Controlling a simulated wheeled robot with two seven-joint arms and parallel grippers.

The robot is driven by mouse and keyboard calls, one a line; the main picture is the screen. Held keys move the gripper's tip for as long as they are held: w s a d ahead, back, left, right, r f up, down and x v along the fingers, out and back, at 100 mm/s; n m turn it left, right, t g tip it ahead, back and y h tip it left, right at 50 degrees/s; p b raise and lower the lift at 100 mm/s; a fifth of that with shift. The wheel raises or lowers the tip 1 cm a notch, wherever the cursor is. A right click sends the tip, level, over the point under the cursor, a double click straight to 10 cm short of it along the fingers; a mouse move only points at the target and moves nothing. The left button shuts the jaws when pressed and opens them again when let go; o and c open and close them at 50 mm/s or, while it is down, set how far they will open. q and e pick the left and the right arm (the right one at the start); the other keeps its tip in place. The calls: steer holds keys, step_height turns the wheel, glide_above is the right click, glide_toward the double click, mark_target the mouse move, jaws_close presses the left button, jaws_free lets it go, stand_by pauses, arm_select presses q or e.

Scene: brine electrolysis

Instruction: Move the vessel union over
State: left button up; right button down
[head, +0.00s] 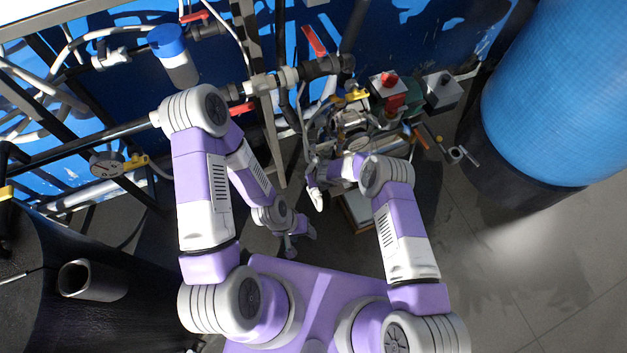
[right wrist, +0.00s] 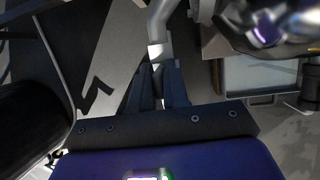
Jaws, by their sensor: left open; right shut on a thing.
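In the right wrist view, my right gripper (right wrist: 158,88) has its dark fingers closed around the lower end of a grey bent pipe piece. A pale collar (right wrist: 160,51), which may be the vessel union, sits just beyond the fingertips; I cannot tell exactly which part is gripped. The grey pipe (right wrist: 160,20) rises from the collar and leaves the top of the view. In the head view, the right gripper is small and partly hidden by its own arm beside the cluttered rig. My left gripper (head: 297,236) is open and empty, low and left of the right one.
A rig with valves and red-topped boxes (head: 388,82) stands beyond my right arm. A large blue tank (head: 560,90) is at the right. Pipes with red handles (head: 314,40) run along the back. A black drum (head: 60,310) stands at the left. Floor at lower right (head: 510,270) is clear.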

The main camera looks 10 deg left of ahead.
steer(key=shift+d+f+g+y, duration=0.25)
steer(key=shift+d+g+y, duration=0.05)
steer(key=shift+d+y, duration=0.1)
steer(key=c, duration=1.2)
jaws_free()
steer(key=shift+w+r, duration=0.1)
steer(key=shift+r, duration=0.05)
steer(key=shift+r, duration=0.1)
